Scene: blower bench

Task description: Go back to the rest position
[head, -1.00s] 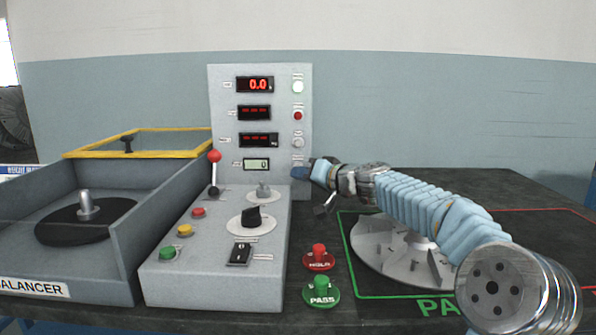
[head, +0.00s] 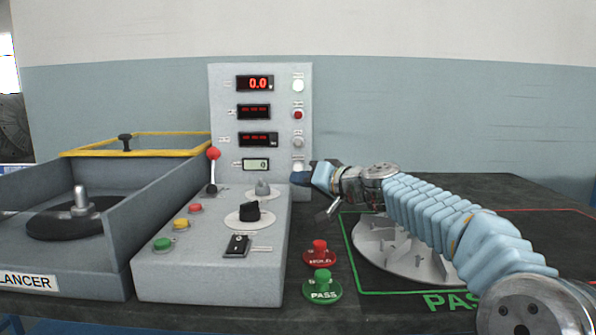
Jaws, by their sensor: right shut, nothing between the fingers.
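My right arm comes in from the lower right, in a blue sleeve. My right gripper (head: 303,178) is shut and empty, at the right edge of the control panel's upright face, near its lowest button. I cannot tell whether it touches the panel. My left gripper is not in view. The control panel (head: 260,120) shows a red 0.0 on its top display and a 0 on its lowest, pale display.
The balancer box (head: 60,262) with its spindle (head: 80,200) and yellow-framed lid (head: 135,153) stands at left. A red-knobbed lever (head: 213,155) rises from the console.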

